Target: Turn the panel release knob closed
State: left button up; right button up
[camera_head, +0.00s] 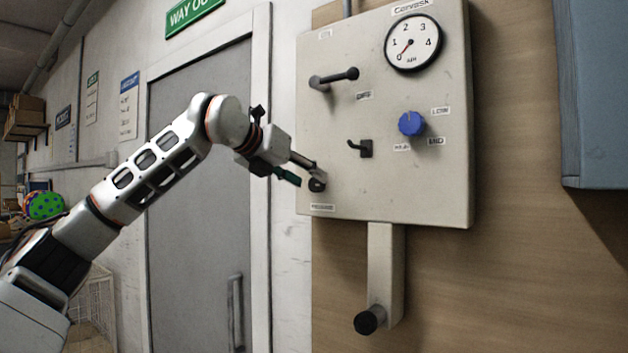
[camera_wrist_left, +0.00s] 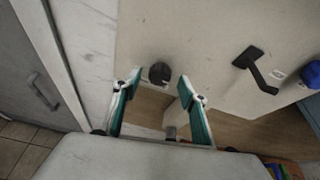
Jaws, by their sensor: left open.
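A small black knob (camera_head: 317,186) sits at the lower left of the grey control panel (camera_head: 330,130), above a small label that is too blurred to read surely. My left gripper (camera_head: 308,179) is at this knob, with its fingers spread. In the left wrist view the black knob (camera_wrist_left: 159,73) lies between the two open fingertips (camera_wrist_left: 160,79), or just beyond them, with a gap on each side. I cannot tell how deep the fingers reach around it. The knob's turn position is not clear. My right gripper is not in view.
The panel also carries a black lever (camera_head: 335,77), a black hook-shaped handle (camera_head: 361,148), a blue knob (camera_head: 411,124) and a dial gauge (camera_head: 412,42). A black-ended post (camera_head: 384,270) hangs below. A grey door (camera_head: 200,190) stands to the left, a blue box (camera_head: 600,90) to the right.

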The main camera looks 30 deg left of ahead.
aim_at(313, 182)
pick_arm(q)
jog(key=shift+x, duration=1.15)
jog(key=shift+w+f, duration=0.2)
jog(key=shift+w, duration=0.2)
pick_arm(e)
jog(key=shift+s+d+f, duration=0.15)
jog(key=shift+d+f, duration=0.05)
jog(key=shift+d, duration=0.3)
pick_arm(q)
jog(key=shift+c, duration=0.2)
jog(key=c, duration=1)
jog(key=shift+c, duration=0.2)
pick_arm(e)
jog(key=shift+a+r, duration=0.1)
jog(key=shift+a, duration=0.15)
